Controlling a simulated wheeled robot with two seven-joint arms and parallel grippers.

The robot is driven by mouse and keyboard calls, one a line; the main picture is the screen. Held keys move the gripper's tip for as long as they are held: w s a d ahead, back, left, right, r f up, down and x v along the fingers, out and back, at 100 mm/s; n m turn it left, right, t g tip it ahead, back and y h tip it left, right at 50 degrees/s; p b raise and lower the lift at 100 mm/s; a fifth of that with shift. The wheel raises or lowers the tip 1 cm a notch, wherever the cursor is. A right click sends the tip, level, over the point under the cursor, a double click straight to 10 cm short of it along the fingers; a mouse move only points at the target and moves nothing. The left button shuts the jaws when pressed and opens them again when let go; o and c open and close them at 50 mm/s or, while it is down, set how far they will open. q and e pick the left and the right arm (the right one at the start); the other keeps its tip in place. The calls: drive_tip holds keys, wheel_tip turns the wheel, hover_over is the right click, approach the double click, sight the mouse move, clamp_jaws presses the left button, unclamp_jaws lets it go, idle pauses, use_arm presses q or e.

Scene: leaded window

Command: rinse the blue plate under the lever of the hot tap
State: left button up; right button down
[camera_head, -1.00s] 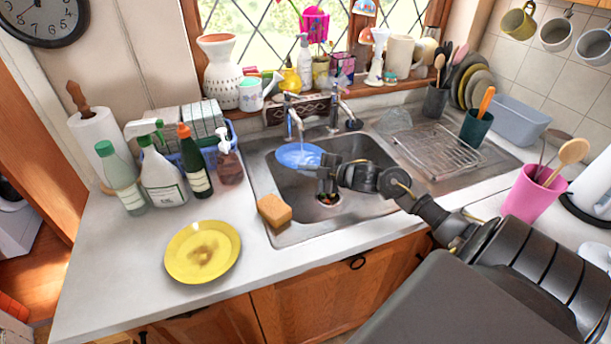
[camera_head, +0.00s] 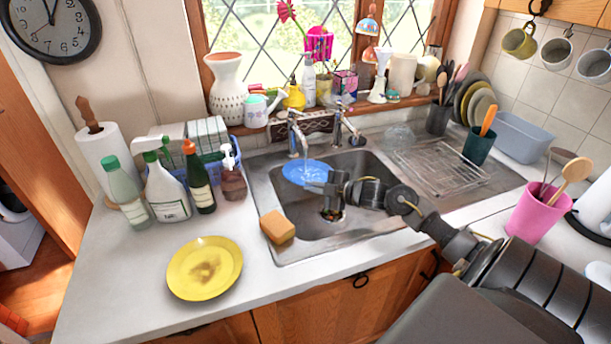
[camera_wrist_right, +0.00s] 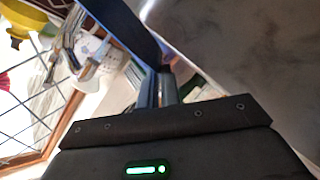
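The blue plate (camera_head: 299,171) is over the left part of the sink, below the left tap (camera_head: 293,131), with a stream of water (camera_head: 305,148) falling onto it. A second tap (camera_head: 338,130) stands to its right. My right gripper (camera_head: 322,183) is shut on the plate's near right edge. In the right wrist view the plate (camera_wrist_right: 122,22) shows as a dark blue strip running into the fingers (camera_wrist_right: 165,88). Which tap is the hot one, I cannot tell. My left gripper is not in view.
The sink basin (camera_head: 350,225) lies below the plate. An orange sponge (camera_head: 277,227) sits on its front left edge. A stained yellow plate (camera_head: 204,268) lies on the counter. Bottles (camera_head: 166,190) stand at the back left, a wire rack (camera_head: 436,160) on the drainboard, and a pink cup (camera_head: 533,213) at right.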

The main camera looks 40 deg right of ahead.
drive_tip(key=shift+s+r, duration=0.1)
drive_tip(key=s+a+p, duration=0.4)
drive_tip(key=s+a, duration=0.1)
drive_tip(key=shift+s+a, duration=0.15)
drive_tip(key=shift+a, duration=0.25)
idle(0.5)
idle(1.3)
drive_tip(key=s+a+r+p, duration=0.3)
drive_tip(key=r+p, duration=0.1)
drive_tip(key=p, duration=0.2)
drive_tip(key=shift+s+a, duration=0.2)
drive_tip(key=shift+a, duration=0.2)
